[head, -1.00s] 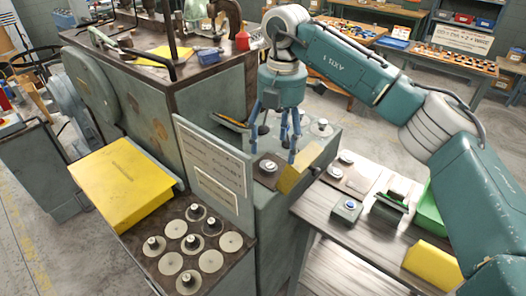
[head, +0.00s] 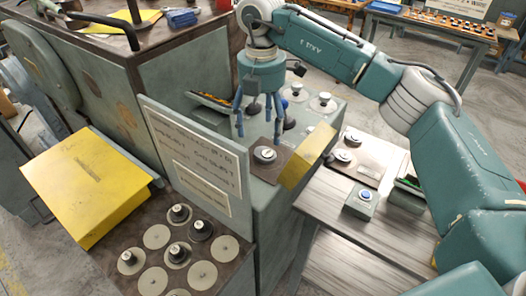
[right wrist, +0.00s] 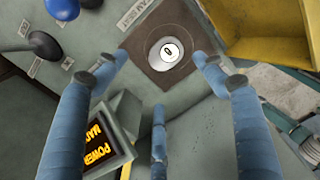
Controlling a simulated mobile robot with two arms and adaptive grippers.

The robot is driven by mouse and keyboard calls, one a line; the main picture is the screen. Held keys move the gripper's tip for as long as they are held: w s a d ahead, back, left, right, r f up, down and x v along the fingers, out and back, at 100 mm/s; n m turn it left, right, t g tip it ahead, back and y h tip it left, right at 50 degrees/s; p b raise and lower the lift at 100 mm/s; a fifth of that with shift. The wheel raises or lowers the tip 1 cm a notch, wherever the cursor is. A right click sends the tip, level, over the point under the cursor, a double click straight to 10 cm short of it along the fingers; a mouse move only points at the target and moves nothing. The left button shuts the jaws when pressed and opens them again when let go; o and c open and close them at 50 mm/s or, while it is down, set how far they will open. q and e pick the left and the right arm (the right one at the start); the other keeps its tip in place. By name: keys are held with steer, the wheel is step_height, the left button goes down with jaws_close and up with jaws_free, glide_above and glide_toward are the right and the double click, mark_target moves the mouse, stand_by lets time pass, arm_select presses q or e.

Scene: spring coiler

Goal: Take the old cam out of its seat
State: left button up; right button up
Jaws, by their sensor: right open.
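A round metal cam (head: 265,155) with a pale hub sits on a dark brown square plate (head: 266,173) on the machine's ledge. In the right wrist view the cam (right wrist: 158,72) lies straight ahead, with a white cap marked like a 0, on the brown plate (right wrist: 158,20). My right gripper (head: 260,128) points down just above the cam, its blue fingers spread. In the right wrist view the open fingers (right wrist: 160,80) stand on either side of the cam, with nothing between them. I cannot tell whether any fingertip touches the plate. My left gripper is not in view.
A yellow block (head: 307,157) stands right beside the plate. Knobs (head: 323,102) are behind, and a lit display (right wrist: 108,137) is close to the fingers. A placard (head: 190,155) stands in front. Discs on a rack (head: 232,283) are at front left.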

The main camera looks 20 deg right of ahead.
mark_target(265, 151)
steer(key=shift+s+f, duration=0.3)
steer(key=shift+f, duration=0.15)
steer(key=shift+s+f, duration=0.25)
steer(key=shift+d+f+p, duration=0.1)
steer(key=shift+f+p, duration=0.55)
steer(key=shift+p, duration=0.05)
step_height(265, 151, down, 4)
steer(key=shift+d+r+p, duration=0.1)
steer(key=shift+d+p, duration=0.05)
steer(key=shift+p, duration=0.85)
steer(key=shift+f, duration=0.35)
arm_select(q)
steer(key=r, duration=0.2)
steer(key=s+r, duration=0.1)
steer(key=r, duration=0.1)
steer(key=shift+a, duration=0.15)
arm_select(e)
steer(key=shift+c, duration=0.3)
steer(key=c, duration=1.5)
